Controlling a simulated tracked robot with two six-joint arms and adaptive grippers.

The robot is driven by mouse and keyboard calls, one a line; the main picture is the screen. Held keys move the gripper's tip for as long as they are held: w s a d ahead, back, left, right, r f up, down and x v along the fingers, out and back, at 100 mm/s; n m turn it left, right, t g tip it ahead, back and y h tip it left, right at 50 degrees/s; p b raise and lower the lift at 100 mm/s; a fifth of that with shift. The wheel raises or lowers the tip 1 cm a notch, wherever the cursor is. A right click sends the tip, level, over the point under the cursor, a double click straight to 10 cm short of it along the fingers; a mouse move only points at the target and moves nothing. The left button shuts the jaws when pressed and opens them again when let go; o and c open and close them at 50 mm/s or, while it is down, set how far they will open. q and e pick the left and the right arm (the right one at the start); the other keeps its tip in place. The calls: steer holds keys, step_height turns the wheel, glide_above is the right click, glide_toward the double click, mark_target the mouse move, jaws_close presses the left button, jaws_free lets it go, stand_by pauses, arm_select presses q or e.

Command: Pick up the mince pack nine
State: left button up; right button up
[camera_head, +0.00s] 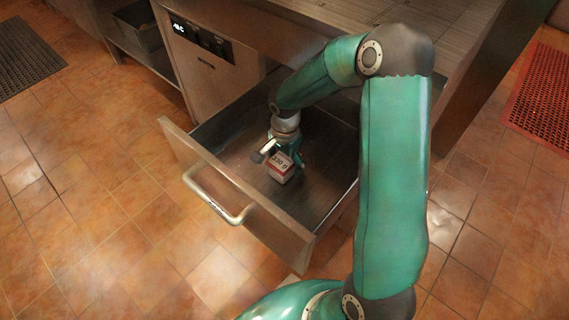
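A small white and red pack (282,172) with "330 g" printed on it is in the open drawer. I take it for the mince pack, but no nine is readable on it. My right gripper (281,158) is inside the drawer, just above and behind the pack. Its fingers look spread, one to the left and one to the right of the pack's top. I cannot tell whether they touch it. My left gripper is not in view.
The drawer (185,143) is pulled out, with a curved metal handle (217,197) on its front. The steel counter (290,22) overhangs the drawer's back. A control panel (202,39) is left of it. Dark (25,58) and red (543,98) mats lie on the tiled floor.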

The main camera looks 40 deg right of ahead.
steer(key=c, duration=1.2)
steer(key=shift+r, duration=0.15)
